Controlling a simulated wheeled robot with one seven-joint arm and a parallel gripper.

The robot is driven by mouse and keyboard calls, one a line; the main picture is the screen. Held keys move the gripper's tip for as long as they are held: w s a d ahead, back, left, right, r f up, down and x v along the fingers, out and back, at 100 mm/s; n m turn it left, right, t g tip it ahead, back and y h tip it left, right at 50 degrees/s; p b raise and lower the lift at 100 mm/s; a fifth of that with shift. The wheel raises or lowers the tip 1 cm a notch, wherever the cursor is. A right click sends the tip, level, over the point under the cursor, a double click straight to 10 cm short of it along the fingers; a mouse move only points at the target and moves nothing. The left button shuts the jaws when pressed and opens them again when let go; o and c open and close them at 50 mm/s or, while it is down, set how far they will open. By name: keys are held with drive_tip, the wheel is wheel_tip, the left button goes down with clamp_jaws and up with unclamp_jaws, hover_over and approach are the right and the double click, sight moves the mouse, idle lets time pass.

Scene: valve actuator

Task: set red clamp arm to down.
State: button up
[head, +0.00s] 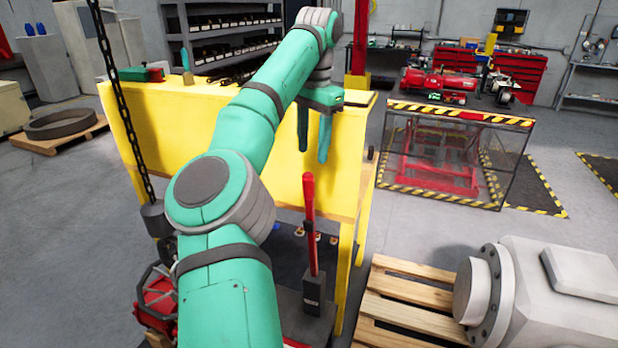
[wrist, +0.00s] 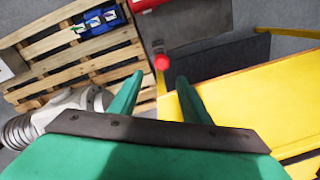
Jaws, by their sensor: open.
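The red clamp arm (head: 309,205) stands upright on a dark base block (head: 314,295) in front of the yellow bench in the head view. Its rounded red end shows end-on in the wrist view (wrist: 161,62). My gripper (head: 313,155) is open and empty, with its two green fingers pointing down above the top of the clamp arm in the head view. In the wrist view the red end appears between and just beyond the open fingertips (wrist: 160,78). I see no contact. Part of the base is hidden by my arm in the head view.
The yellow bench (head: 345,130) stands close behind and beside the clamp. A chain (head: 120,110) hangs at left. A wooden pallet (head: 405,290) and a large grey flanged housing (head: 550,290) lie at right. A striped safety cage (head: 455,155) stands farther back.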

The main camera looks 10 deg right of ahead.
sight(308, 173)
drive_tip(key=shift+s+a+r, duration=0.1)
drive_tip(key=shift+a+r, duration=0.2)
drive_tip(key=shift+r, duration=0.15)
drive_tip(key=f, duration=0.9)
drive_tip(key=shift+w+a+f, duration=0.25)
drive_tip(key=shift+w+a, duration=0.05)
drive_tip(key=shift+d+f, duration=0.15)
drive_tip(key=shift+f, duration=0.35)
clamp_jaws()
